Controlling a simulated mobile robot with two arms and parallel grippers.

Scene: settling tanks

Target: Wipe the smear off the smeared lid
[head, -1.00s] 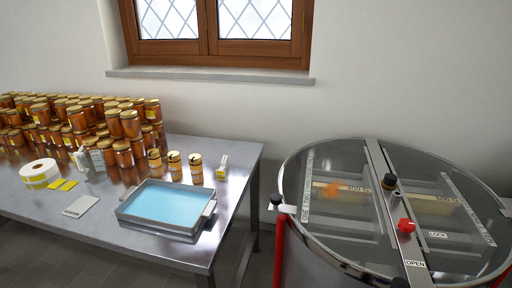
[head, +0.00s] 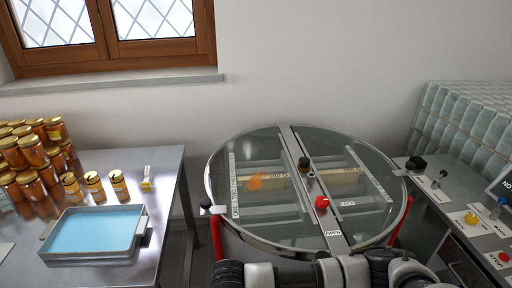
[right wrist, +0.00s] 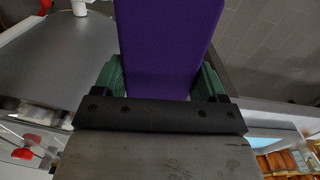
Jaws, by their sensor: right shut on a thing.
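The round, clear lid (head: 235,220) with a metal rim covers a tank in the middle of the head view. An orange smear (head: 262,182) lies on its left half, left of the metal crossbar (head: 318,205). In the right wrist view my right gripper (right wrist: 158,78) is shut on a purple block-like thing (right wrist: 168,35), held between its green fingers. I cannot tell whether it is a cloth or a sponge. My right gripper does not show in the head view. My left gripper is in neither current view.
A red knob (head: 322,203) and a dark cap (head: 303,163) stand up from the crossbar. A steel table (head: 165,180) at left bears honey jars and a tray (head: 141,235) with blue inside. A control panel (head: 455,215) with buttons stands at right, before stacked pale jars (head: 465,115).

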